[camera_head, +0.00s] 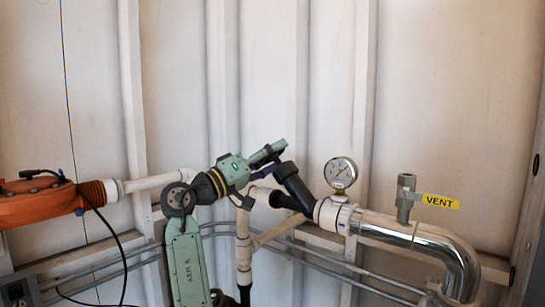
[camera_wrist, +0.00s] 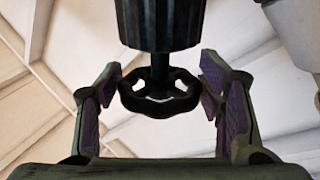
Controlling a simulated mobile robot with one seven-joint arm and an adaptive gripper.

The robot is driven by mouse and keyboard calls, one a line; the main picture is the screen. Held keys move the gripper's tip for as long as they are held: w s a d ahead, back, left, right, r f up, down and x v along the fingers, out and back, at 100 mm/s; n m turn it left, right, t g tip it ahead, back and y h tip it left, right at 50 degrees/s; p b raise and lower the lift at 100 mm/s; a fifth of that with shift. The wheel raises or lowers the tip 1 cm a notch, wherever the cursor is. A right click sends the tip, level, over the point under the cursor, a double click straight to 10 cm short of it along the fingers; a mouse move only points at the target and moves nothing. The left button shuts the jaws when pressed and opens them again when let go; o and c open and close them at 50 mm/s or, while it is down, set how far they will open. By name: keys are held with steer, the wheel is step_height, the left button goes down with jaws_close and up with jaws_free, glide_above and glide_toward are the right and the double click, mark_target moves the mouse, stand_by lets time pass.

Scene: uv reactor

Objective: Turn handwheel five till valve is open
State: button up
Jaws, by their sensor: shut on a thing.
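A black handwheel (camera_wrist: 133,96) with a lobed rim shows in the middle of the wrist view, below a black ribbed valve body (camera_wrist: 160,22). My gripper (camera_wrist: 161,82) has one purple-padded finger on each side of the wheel and is shut on it. A small gap seems to show beside the left finger, so exact contact is hard to see. In the head view my green gripper (camera_head: 266,170) reaches the black valve piece (camera_head: 296,188) on the pipework; the wheel is mostly hidden there. No number five label is visible.
A pressure gauge (camera_head: 341,173) stands just right of the valve. Beyond it are a vent stub (camera_head: 405,197) with a yellow VENT label (camera_head: 440,202) and a shiny bent pipe (camera_head: 455,262). An orange unit (camera_head: 40,203) is at the left. White pipes run close below my gripper.

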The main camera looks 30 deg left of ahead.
steer(key=shift+c, duration=1.2)
steer(key=shift+r+n+y+p, duration=0.1)
steer(key=shift+n+y+p, duration=0.2)
steer(key=shift+y, duration=0.3)
